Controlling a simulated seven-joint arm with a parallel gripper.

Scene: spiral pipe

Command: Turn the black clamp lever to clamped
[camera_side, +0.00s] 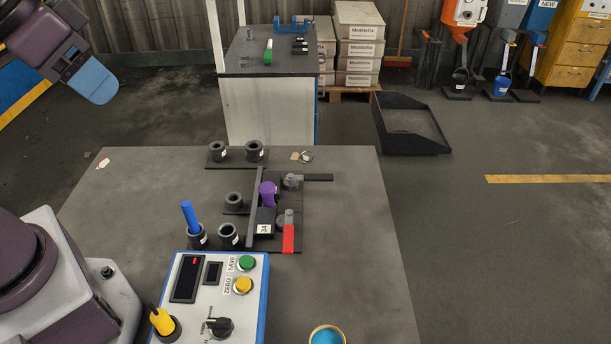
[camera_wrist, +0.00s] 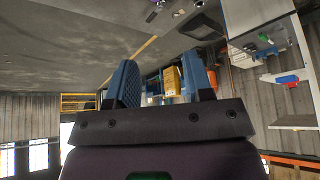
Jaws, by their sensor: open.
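The black clamp lever (camera_side: 318,177) is a flat bar pointing right from a grey pivot (camera_side: 292,181) on the dark fixture (camera_side: 285,207). A purple cylinder (camera_side: 267,194) stands just left of that pivot. A second lever, red (camera_side: 288,239), points toward the front of the same fixture. My gripper (camera_side: 92,84) is high at the upper left in the side view, far from the lever. In the wrist view my gripper (camera_wrist: 160,58) has its two blue fingers apart with nothing between them. The black lever cannot be made out in the wrist view.
A black block marked 34 (camera_side: 264,223) sits beside the red lever. Dark cups (camera_side: 229,236) stand left of the fixture, one holding a blue rod (camera_side: 189,215). A control box (camera_side: 215,292) is in front. The table's right side (camera_side: 355,230) is clear.

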